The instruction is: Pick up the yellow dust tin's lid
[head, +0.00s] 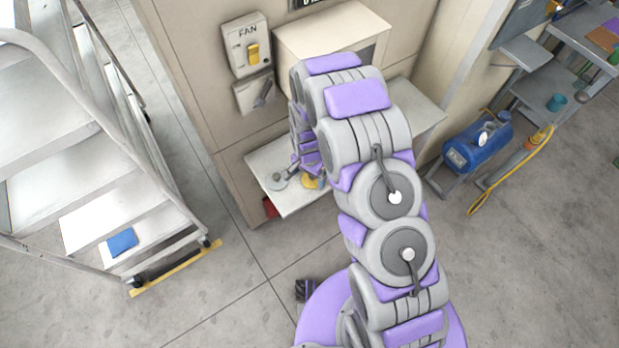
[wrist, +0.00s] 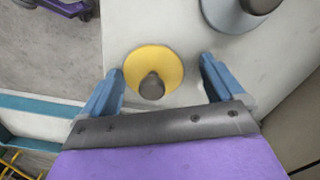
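The yellow dust tin's lid (wrist: 153,62) is a round yellow disc with a dark knob in the wrist view. It lies between and just ahead of my gripper's fingers. In the head view the yellow lid (head: 312,183) shows partly on the pale shelf, below my gripper (head: 308,166). My gripper (wrist: 161,72) is open, with one blue finger on each side of the lid. No contact with the knob shows. The tin's body under the lid is hidden.
A grey lid with a dark knob (wrist: 235,12) stands close by on the same pale shelf (head: 290,203); its grey disc (head: 277,181) is left of the yellow lid. A cabinet wall with a FAN switch box (head: 240,45) rises behind. A red object (head: 269,207) sits below the shelf.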

